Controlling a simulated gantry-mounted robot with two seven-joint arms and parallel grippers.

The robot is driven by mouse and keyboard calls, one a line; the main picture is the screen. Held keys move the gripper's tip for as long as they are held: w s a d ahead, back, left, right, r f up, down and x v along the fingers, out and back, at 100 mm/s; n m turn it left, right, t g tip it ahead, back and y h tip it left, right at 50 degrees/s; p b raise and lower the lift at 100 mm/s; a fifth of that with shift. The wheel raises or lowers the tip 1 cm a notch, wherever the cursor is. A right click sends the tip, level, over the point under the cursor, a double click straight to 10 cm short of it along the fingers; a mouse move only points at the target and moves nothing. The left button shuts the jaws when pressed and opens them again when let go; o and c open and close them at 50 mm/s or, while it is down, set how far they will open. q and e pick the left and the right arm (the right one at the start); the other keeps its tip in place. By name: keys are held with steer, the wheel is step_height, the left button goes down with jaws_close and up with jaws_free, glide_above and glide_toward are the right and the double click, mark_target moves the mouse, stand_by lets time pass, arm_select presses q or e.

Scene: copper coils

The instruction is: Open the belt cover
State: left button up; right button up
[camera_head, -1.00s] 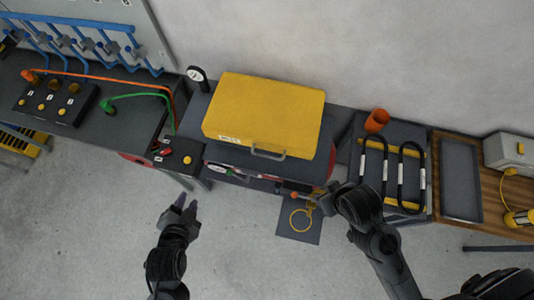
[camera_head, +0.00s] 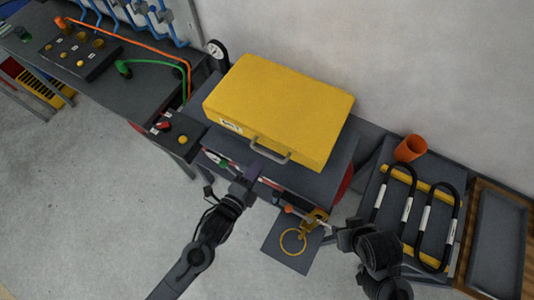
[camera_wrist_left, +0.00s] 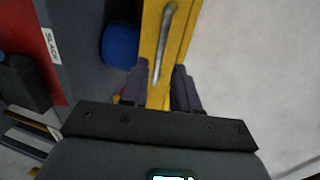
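The belt cover is a yellow box-like lid (camera_head: 280,110) with a grey bar handle (camera_head: 270,152) on its front side. It sits closed on the dark machine. My left gripper (camera_head: 247,180) is just in front of and below the handle, apart from it. In the left wrist view, the left gripper (camera_wrist_left: 163,88) is open, with nothing between its fingers. The handle (camera_wrist_left: 164,42) shows beyond the fingertips on the yellow cover (camera_wrist_left: 182,35). My right gripper (camera_head: 328,226) is low at the right, beside a yellow piece at the machine's front; its fingers are too small to read.
A dark mat with a yellow ring (camera_head: 293,241) lies below the machine. A gauge (camera_head: 217,50) stands behind left, and a button box (camera_head: 182,140) is at the left. An orange cup (camera_head: 410,148) and black loops (camera_head: 425,205) are on the right bench.

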mark_target(266, 154)
arm_select(q)
steer(key=x, duration=0.7)
steer(key=shift+w+d, duration=0.15)
steer(key=shift+w, duration=0.1)
jaws_close()
